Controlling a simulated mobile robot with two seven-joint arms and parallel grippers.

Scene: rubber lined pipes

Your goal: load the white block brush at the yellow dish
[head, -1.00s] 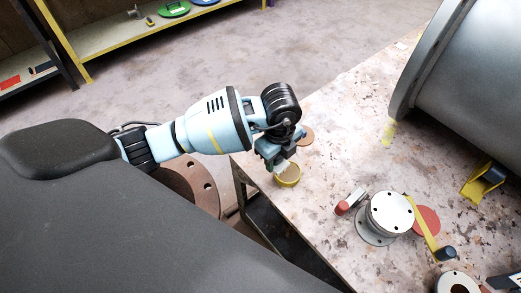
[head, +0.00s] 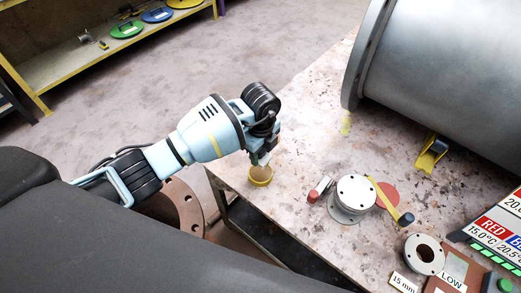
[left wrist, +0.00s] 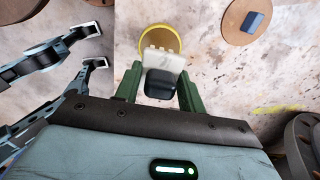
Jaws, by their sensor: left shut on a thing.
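My left gripper (left wrist: 161,88) is shut on the white block brush (left wrist: 164,58), gripping its dark handle between green fingers. The brush's white block points down at the yellow dish (left wrist: 179,33). In the head view the block (head: 261,160) is right at the mouth of the yellow dish (head: 260,180), near the table's left corner. I cannot tell whether it touches the dish or its contents. A second gripper, which looks like my right one (left wrist: 98,33), shows at the left of the left wrist view, its two pale-tipped fingers apart and empty. It is not in the head view.
A brown disc (left wrist: 231,22) with a dark block lies beside the dish. A flanged pipe piece (head: 355,192), a red disc (head: 388,194) and a dark-headed yellow strip lie to the right. A large grey pipe (head: 440,75) fills the table's back right.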

